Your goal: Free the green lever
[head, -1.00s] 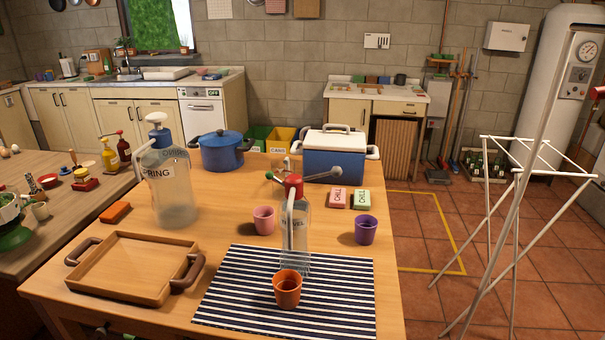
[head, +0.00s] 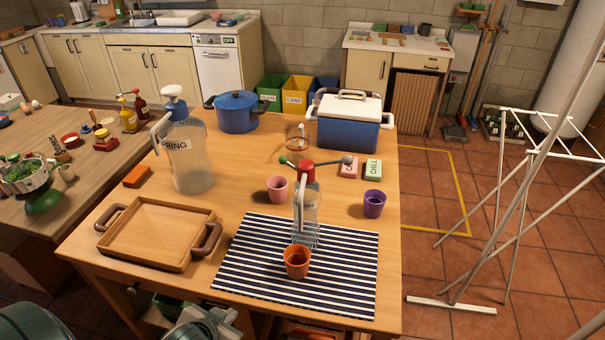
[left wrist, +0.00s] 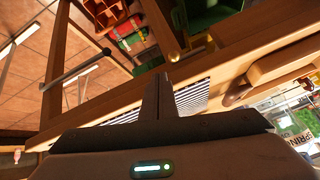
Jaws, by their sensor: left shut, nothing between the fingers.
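A clear dispenser (head: 310,206) with a red cap stands on the striped mat (head: 345,285). From its cap a green-tipped lever (head: 283,159) points left and a dark grey-tipped lever (head: 346,160) points right. I cannot tell what, if anything, holds the green lever. An orange cup (head: 297,262) stands in front of the dispenser. My left gripper (head: 212,322) is at the bottom edge of the head view, in front of the table and well away from the levers. In the left wrist view its fingers (left wrist: 162,98) are together and empty. My right gripper is not in view.
A wooden tray (head: 150,262), a larger jug (head: 190,160), a pink cup (head: 278,188) and a purple cup (head: 373,204) stand around the dispenser. A blue pot (head: 238,113) and a cooler (head: 348,135) are behind. A white drying rack (head: 550,130) stands right of the table.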

